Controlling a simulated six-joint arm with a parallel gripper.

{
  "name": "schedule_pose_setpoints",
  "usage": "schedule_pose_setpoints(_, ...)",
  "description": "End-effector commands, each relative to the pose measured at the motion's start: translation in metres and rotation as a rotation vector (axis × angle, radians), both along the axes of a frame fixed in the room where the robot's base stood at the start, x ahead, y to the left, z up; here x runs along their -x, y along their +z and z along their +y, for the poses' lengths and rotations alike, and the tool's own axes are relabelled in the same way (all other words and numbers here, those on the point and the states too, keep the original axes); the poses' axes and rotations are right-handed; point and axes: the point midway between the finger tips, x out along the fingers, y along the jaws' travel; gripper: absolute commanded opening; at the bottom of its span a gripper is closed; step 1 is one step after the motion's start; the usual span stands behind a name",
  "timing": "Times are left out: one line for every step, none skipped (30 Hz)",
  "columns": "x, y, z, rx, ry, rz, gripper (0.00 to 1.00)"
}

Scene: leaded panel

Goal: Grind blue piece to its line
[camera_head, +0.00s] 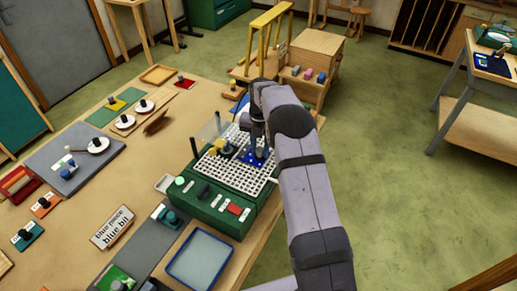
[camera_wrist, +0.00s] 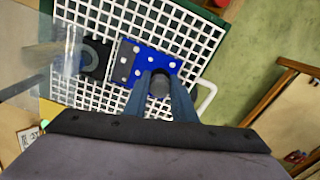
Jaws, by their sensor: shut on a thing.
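The blue piece (camera_head: 250,159) lies on the white grid (camera_head: 232,178) of the green grinder (camera_head: 222,222). In the wrist view the blue piece (camera_wrist: 143,66) has white dots and a dark grey strip (camera_wrist: 124,62) along its left side. My gripper (camera_head: 258,150) is shut on the dark knob on top of the piece; the fingers also show in the wrist view (camera_wrist: 160,88). The round black grinding bit (camera_wrist: 95,58) stands just left of the grey strip. I cannot tell whether they touch. The piece's line is not clearly readable.
A clear shield (camera_wrist: 65,50) stands left of the bit. A card reading "blue piece blue bit" (camera_head: 112,227) lies on the wooden table. A blue-rimmed tray (camera_head: 202,258) sits in front of the grinder.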

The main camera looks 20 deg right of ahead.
Motion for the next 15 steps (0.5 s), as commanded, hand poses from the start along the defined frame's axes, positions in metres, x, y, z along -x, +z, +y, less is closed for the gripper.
schedule_pose_setpoints(-0.0003,0.0006,-0.0003,0.0,0.0,-0.001,0.04)
schedule_pose_setpoints(-0.0003,0.0006,-0.0002,0.0,0.0,-0.001,0.04)
schedule_pose_setpoints(-0.0003,0.0006,-0.0002,0.0,0.0,-0.001,0.04)
schedule_pose_setpoints(-0.0003,0.0006,-0.0002,0.0,0.0,-0.001,0.04)
schedule_pose_setpoints(-0.0003,0.0006,-0.0002,0.0,0.0,-0.001,0.04)
schedule_pose_setpoints(-0.0003,0.0006,-0.0002,0.0,0.0,-0.001,0.31)
schedule_pose_setpoints(-0.0003,0.0006,-0.0002,0.0,0.0,-0.001,0.38)
schedule_pose_setpoints(-0.0003,0.0005,-0.0002,0.001,0.0,-0.001,0.45)
schedule_pose_setpoints(-0.0003,0.0005,-0.0002,0.001,0.0,-0.001,0.46)
schedule_pose_setpoints(-0.0003,0.0004,-0.0002,0.001,0.0,-0.001,0.46)
schedule_pose_setpoints(-0.0003,0.0004,-0.0002,0.001,0.0,-0.001,0.46)
schedule_pose_setpoints(-0.0002,0.0003,-0.0001,0.0,0.0,0.0,0.46)
schedule_pose_setpoints(-0.0002,0.0003,-0.0001,0.0,0.0,0.0,0.46)
schedule_pose_setpoints(-0.0002,0.0002,-0.0001,0.0,0.0,0.0,0.46)
schedule_pose_setpoints(0.0002,-0.0004,-0.0001,-0.001,0.0,0.001,0.46)
